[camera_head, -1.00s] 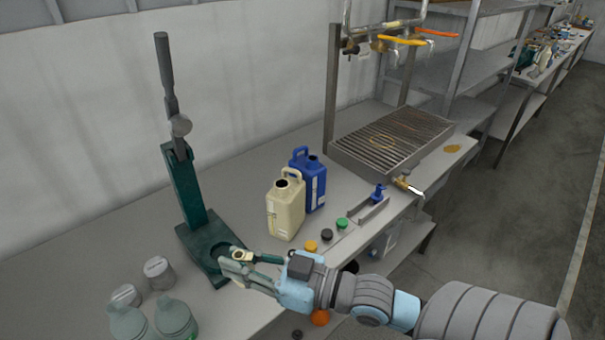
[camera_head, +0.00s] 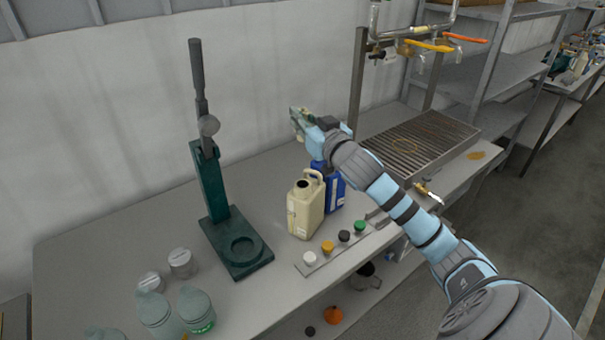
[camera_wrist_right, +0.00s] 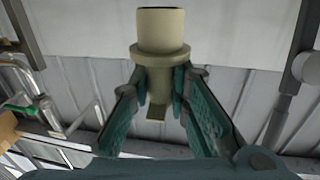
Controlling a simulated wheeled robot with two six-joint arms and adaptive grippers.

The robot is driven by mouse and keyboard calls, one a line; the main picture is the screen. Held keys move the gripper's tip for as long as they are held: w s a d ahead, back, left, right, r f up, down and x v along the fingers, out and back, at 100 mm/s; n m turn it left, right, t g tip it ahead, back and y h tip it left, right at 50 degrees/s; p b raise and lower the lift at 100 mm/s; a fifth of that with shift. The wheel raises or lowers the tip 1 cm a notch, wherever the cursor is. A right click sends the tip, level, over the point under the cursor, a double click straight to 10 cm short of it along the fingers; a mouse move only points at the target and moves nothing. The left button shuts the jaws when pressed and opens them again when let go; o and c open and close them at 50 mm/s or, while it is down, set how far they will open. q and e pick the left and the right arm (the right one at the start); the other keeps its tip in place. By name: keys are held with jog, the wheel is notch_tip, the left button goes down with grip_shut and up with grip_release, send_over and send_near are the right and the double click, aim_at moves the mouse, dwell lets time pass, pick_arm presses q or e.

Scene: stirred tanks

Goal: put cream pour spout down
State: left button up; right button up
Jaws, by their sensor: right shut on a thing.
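The cream pour spout (camera_wrist_right: 160,62) is in the right wrist view, a flanged tube standing between my fingers with its narrow end gripped. My right gripper (camera_head: 297,122) is shut on it and held up in front of the wall, above and behind the jugs. The right gripper also shows in the wrist view (camera_wrist_right: 160,95). In the head view the spout is too small to make out clearly. A cream jug (camera_head: 304,210) stands on the bench with its mouth open. A blue jug (camera_head: 335,190) beside it is partly hidden by my arm. My left gripper is not in view.
A green lever press (camera_head: 238,250) stands to the left on the bench. Jars (camera_head: 181,262) stand at the front left. A strip with several coloured caps (camera_head: 328,247) lies before the jugs. A slatted drain tray (camera_head: 420,142) is at the right. Bare bench lies between press and jugs.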

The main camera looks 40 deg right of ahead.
notch_tip(320, 180, down, 14)
jog(key=shift+w+r+b, duration=0.1)
jog(key=shift+r+b, duration=0.15)
jog(key=shift+b, duration=0.6)
jog(key=shift+f, duration=0.1)
jog(key=shift+f+b, duration=0.5)
jog(key=shift+f, duration=0.05)
jog(key=o, duration=0.8)
